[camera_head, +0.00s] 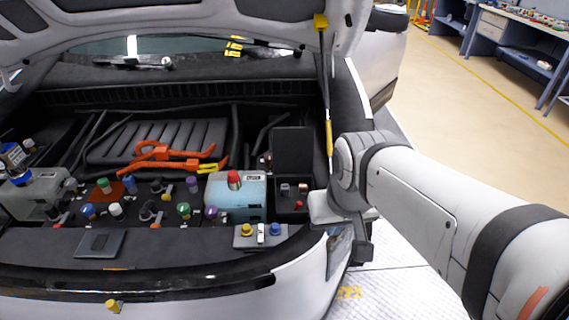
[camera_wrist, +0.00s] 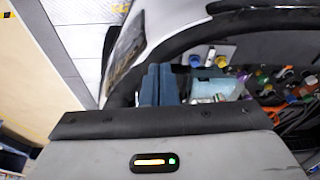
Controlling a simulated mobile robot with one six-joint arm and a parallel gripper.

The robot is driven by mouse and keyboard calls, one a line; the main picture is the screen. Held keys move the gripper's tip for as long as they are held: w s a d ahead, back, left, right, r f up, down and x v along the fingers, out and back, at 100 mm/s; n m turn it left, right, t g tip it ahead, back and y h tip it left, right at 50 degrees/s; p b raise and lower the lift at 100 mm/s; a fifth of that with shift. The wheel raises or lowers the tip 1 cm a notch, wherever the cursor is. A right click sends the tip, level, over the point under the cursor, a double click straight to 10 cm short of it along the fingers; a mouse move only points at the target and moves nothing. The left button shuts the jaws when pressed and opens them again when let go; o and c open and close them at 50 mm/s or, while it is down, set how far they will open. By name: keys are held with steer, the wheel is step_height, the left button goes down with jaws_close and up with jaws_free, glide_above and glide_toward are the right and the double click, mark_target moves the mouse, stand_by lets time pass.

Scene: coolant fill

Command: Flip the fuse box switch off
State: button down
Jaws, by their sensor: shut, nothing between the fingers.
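The fuse box (camera_head: 291,213) is a small black box at the right of the engine bay. Its black lid (camera_head: 293,150) stands open. Inside are small grey parts and a small red piece (camera_head: 299,204); which is the switch, and its position, I cannot tell. My gripper (camera_wrist: 158,72) shows two blue-grey fingers shut together, with nothing between them. In the head view its white body is just right of the fuse box, and its fingertips are not clear there. In the wrist view the fingers seem to hide the fuse box. I cannot tell whether they touch it.
The light-blue coolant tank (camera_head: 236,196) with a red cap stands left of the fuse box. A grey panel (camera_head: 260,240) with yellow and blue knobs sits in front. Orange tools (camera_head: 165,157) and several coloured caps lie farther left. The raised hood's yellow strut (camera_head: 329,137) is close behind my arm.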

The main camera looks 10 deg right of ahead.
steer(key=w+f+m+y+b, duration=0.1)
steer(key=w+f+m, duration=0.3)
steer(key=w, duration=1)
steer(key=m+y+b, duration=0.1)
steer(key=m, duration=0.4)
glide_toward(298, 206)
steer(key=shift+w+d+r, duration=0.35)
steer(key=shift+w+d, duration=0.1)
steer(key=shift+d, duration=0.15)
steer(key=shift+w+d+r, duration=0.4)
steer(key=shift+w+d, duration=0.05)
steer(key=shift+d, duration=0.2)
steer(key=shift+f, duration=0.1)
steer(key=x, duration=0.9)
steer(key=shift+w+a+f, duration=0.15)
steer(key=shift+w+f, duration=0.1)
steer(key=shift+f, duration=0.1)
